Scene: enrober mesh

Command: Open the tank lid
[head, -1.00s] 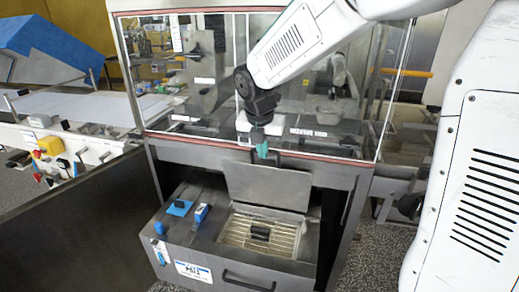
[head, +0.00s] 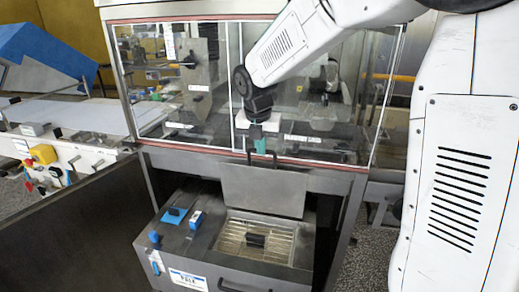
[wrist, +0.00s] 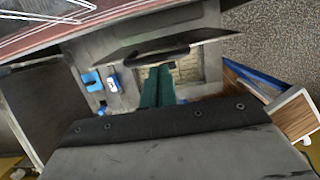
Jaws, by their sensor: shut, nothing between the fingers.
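The tank lid (head: 262,190) is a flat grey metal plate. It stands raised, close to upright, at the back of the tank opening, with a black bar handle (head: 276,158) at its top edge. In the wrist view the lid (wrist: 205,36) shows nearly edge-on. The tank (head: 185,250) is a grey box; its opening shows a wire grid (head: 282,246) with a small dark block on it. My gripper (head: 260,147), with green fingers, is shut and empty at the height of the handle. The fingers (wrist: 157,85) also show in the wrist view. I cannot tell whether they touch the handle.
A glazed cabinet (head: 200,90) with a red lower edge stands right behind the lid and gripper. A blue pad (head: 174,214) and a blue-white block (head: 197,219) lie on the tank top. A conveyor with buttons (head: 60,165) is at the left.

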